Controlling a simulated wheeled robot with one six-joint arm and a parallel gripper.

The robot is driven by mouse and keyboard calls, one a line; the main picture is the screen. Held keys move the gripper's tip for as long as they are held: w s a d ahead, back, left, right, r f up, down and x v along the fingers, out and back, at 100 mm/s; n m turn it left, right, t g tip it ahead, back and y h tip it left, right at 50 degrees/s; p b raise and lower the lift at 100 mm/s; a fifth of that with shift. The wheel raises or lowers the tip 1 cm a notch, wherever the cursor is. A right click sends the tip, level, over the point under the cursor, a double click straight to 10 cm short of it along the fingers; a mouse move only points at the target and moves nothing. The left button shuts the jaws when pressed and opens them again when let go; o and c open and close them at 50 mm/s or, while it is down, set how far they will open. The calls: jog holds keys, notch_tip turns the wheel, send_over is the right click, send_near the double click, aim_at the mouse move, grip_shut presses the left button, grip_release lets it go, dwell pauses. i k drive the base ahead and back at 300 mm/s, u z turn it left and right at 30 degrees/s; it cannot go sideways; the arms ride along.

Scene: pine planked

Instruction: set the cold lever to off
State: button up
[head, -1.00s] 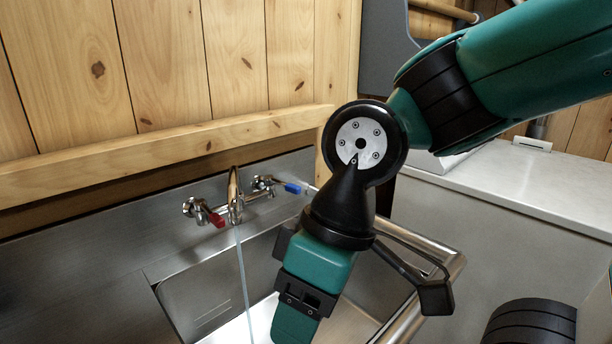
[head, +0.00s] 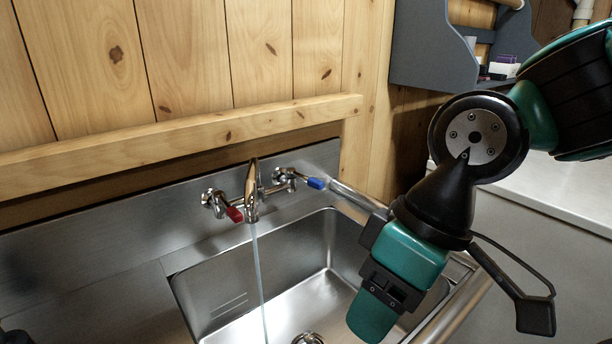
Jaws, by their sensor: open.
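The cold lever (head: 315,183) is the blue-tipped handle on the right of the wall-mounted tap; it points to the right and slightly toward me. The red-tipped lever (head: 234,214) is on the left, angled toward the lower right. The chrome spout (head: 252,190) stands between them, and a thin stream of water (head: 260,280) runs from it into the sink. My gripper (head: 372,318) hangs over the right part of the sink, below and to the right of the blue lever and apart from it. Its jaws are seen edge-on, open, with nothing visible in them.
The steel sink basin (head: 215,297) lies below the tap, with a drain (head: 308,338) at its bottom. A wooden rail (head: 170,138) runs along the wall above. A grey shelf (head: 420,50) hangs at the upper right, over a white counter (head: 545,185).

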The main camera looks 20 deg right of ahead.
aim_at(289, 173)
jog(key=k, duration=1.2)
jog(key=z, duration=0.8)
jog(key=i, duration=1.1)
jog(key=u, duration=0.65)
jog(key=i, duration=0.7)
jog(key=u, duration=0.9)
